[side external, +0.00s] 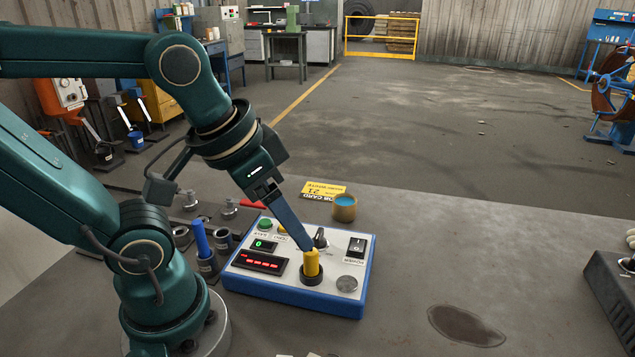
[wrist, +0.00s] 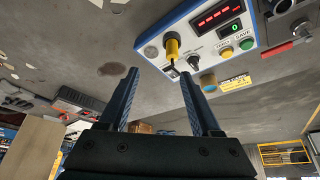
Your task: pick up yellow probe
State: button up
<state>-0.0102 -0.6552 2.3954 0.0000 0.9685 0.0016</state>
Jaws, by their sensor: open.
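The yellow probe (side external: 312,264) stands upright in a black round socket on the white top of a blue-sided control box (side external: 235,283). In the wrist view the probe (wrist: 172,48) lies beyond my fingertips, between their lines but closer to the right finger. My gripper (side external: 306,246) reaches down from the upper left, its blue fingertips overlapping the probe's top in the side view. The wrist view shows the gripper (wrist: 159,73) open, with nothing between its fingers. I cannot tell whether a finger touches the probe.
The box also carries a black knob (side external: 321,238), a switch (side external: 356,246), a green button (side external: 265,224) and a red display (side external: 265,262). A blue-handled tool (side external: 200,238) stands left of it. A tan cup (side external: 344,209) stands behind. The bench to the right is mostly clear.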

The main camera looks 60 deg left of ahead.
aim_at(313, 251)
jog(key=w+f+g, duration=0.1)
jog(key=w+a+f+g, duration=0.1)
jog(key=w+g, duration=0.1)
jog(key=w+a+f+n+g, duration=0.1)
jog(key=shift+w+f+g, duration=0.25)
jog(key=shift+w+g, duration=0.05)
jog(key=shift+a+f, duration=0.2)
jog(key=shift+f, duration=2.8)
grip_shut()
